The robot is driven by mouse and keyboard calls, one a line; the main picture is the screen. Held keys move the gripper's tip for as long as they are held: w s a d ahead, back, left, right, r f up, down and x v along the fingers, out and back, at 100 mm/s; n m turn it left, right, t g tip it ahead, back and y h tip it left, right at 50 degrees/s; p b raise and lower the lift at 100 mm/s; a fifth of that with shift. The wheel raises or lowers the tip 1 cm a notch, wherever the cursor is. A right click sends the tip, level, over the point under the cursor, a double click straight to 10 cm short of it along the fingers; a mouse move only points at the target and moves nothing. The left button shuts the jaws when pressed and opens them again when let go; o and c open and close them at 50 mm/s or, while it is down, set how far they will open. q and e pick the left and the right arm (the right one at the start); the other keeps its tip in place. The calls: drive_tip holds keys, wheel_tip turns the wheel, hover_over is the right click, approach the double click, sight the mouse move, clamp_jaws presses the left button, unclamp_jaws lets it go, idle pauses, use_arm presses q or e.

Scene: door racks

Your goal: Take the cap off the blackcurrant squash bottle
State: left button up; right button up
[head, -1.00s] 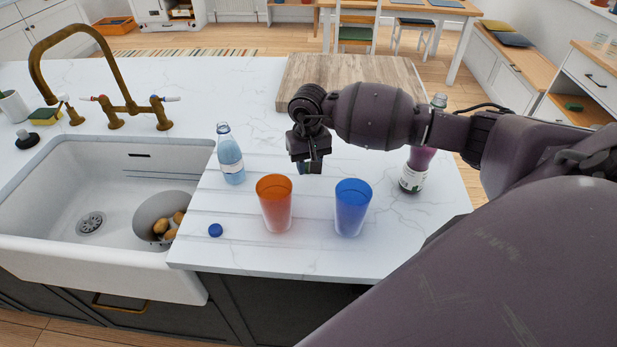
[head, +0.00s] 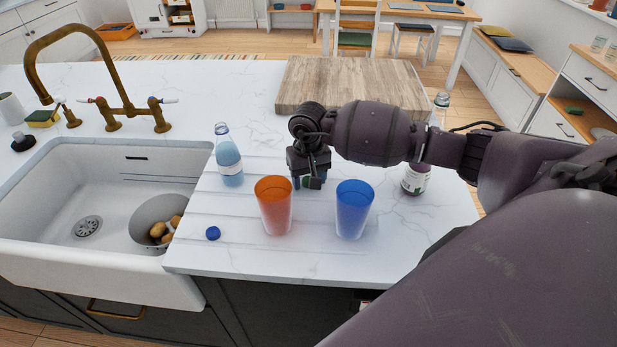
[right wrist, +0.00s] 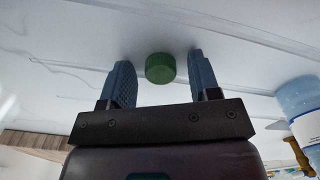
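The blackcurrant squash bottle (head: 416,180) stands upright on the counter at the right, dark purple with a pale label. My right arm crosses its middle; its clear neck (head: 441,100) shows above the arm, with no green cap visible there. My right gripper (head: 309,184) is low over the counter, behind and between the two cups. In the right wrist view a round green cap (right wrist: 160,68) is between the open fingertips of my right gripper (right wrist: 162,78), with a gap on each side. Whether the cap rests on the counter is unclear. My left gripper is not in view.
An orange cup (head: 273,205) and a blue cup (head: 353,209) stand close in front of my right gripper. A blue bottle (head: 228,160) stands to the left, a blue cap (head: 213,233) lies nearer. A wooden board (head: 345,83) lies behind; the sink (head: 105,190) is at left.

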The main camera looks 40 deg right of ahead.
drive_tip(key=shift+r, duration=0.3)
wheel_tip(320, 180, up, 12)
drive_tip(key=p, duration=0.4)
drive_tip(key=shift+f, duration=0.2)
